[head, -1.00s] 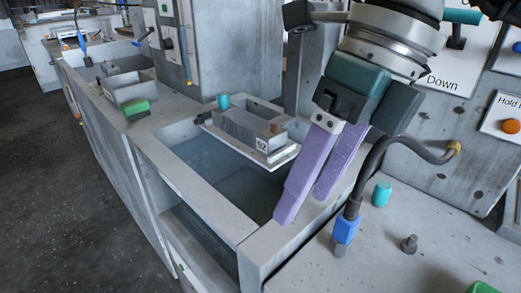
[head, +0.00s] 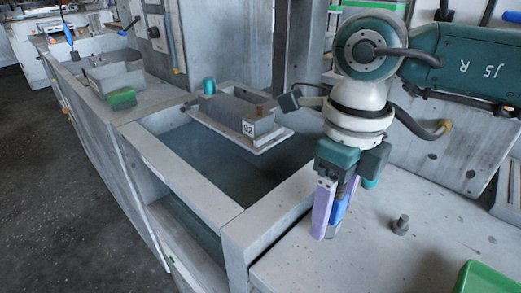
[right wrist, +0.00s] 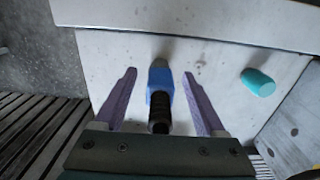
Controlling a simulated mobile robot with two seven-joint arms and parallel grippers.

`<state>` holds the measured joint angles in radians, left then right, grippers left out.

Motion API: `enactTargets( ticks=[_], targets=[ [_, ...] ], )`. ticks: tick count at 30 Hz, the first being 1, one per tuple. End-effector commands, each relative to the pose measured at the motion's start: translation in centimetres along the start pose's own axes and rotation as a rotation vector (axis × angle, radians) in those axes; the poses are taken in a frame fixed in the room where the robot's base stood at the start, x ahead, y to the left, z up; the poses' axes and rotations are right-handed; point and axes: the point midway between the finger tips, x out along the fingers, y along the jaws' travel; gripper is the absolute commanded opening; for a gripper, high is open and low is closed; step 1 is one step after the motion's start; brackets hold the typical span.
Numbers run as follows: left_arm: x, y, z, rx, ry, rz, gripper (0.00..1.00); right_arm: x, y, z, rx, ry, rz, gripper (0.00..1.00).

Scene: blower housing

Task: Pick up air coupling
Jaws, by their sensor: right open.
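The air coupling is a blue block with a grey tip and a dark ribbed hose end. It shows in the head view (head: 340,211), partly hidden behind a finger, and in the right wrist view (right wrist: 160,80). My right gripper (head: 331,226) points down over it at the grey bench top. In the right wrist view my right gripper (right wrist: 160,74) is open, with its purple fingers on either side of the coupling and a visible gap on each side. My left gripper is not in view.
A teal cylinder (right wrist: 257,82) stands right of the coupling.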

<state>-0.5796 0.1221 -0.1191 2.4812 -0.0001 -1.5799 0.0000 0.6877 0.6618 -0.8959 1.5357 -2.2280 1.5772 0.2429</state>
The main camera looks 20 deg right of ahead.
Motion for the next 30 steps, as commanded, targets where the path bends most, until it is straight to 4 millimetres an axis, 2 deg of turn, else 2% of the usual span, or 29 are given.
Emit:
enactTargets(
  ticks=[8, 26, 27, 30],
  targets=[
    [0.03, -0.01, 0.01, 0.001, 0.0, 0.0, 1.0, 0.3, 0.03, 0.02, -0.001, -0.001, 0.0, 0.7],
    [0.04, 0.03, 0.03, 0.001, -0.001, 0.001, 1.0, 0.25, 0.03, 0.03, 0.0, -0.001, 0.001, 0.03],
    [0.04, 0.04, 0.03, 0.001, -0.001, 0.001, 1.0, 0.25, 0.03, 0.03, 0.0, -0.002, 0.001, 0.0],
    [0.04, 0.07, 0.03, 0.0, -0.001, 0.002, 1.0, 0.25, 0.03, 0.03, 0.0, -0.002, 0.001, 0.0]
  ],
)
